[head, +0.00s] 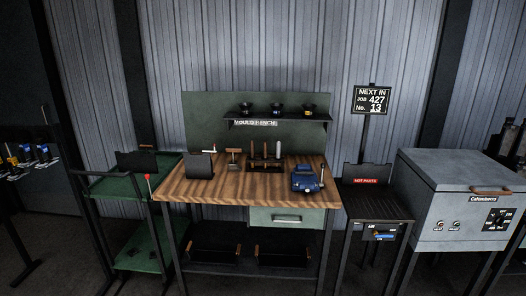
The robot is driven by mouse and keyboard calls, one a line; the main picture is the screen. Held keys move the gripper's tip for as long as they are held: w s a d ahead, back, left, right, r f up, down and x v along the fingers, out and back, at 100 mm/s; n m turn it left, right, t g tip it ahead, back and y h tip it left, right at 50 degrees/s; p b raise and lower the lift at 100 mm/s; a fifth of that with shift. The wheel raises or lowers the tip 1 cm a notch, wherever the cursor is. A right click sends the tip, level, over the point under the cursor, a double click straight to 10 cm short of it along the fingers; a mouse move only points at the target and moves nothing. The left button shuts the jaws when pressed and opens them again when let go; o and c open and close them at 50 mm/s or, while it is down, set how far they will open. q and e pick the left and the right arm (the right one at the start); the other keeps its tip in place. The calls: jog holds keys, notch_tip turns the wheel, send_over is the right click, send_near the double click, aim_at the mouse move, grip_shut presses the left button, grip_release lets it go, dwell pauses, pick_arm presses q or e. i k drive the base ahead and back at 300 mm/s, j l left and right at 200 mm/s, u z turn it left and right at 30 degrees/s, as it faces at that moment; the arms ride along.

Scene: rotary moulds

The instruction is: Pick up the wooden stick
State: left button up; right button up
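A wooden workbench (190,188) stands in the middle of the head view. Near its back edge a dark holder (262,166) carries a few thin upright tools. Two of them look like brown wooden sticks, a left one (253,149) and one to its right (265,150). A paler grey tool (278,152) stands beside them. I cannot tell which is the wooden stick of the task. A T-shaped wooden-topped tool (233,151) stands just left of the holder. Neither of my grippers shows in this view.
A blue device (305,180) sits at the bench's right, a dark plate (199,166) at its left. A shelf (290,118) with three dark cups hangs above. A green cart (105,187) stands left; a hot-parts stand (372,206) and a grey oven (450,190) stand right. The bench front is clear.

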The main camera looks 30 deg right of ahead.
aim_at(265, 157)
jog(key=i+l, duration=0.15)
jog(key=l, duration=0.2)
jog(key=i+l, duration=0.35)
jog(key=l, duration=0.3)
jog(key=u, duration=0.05)
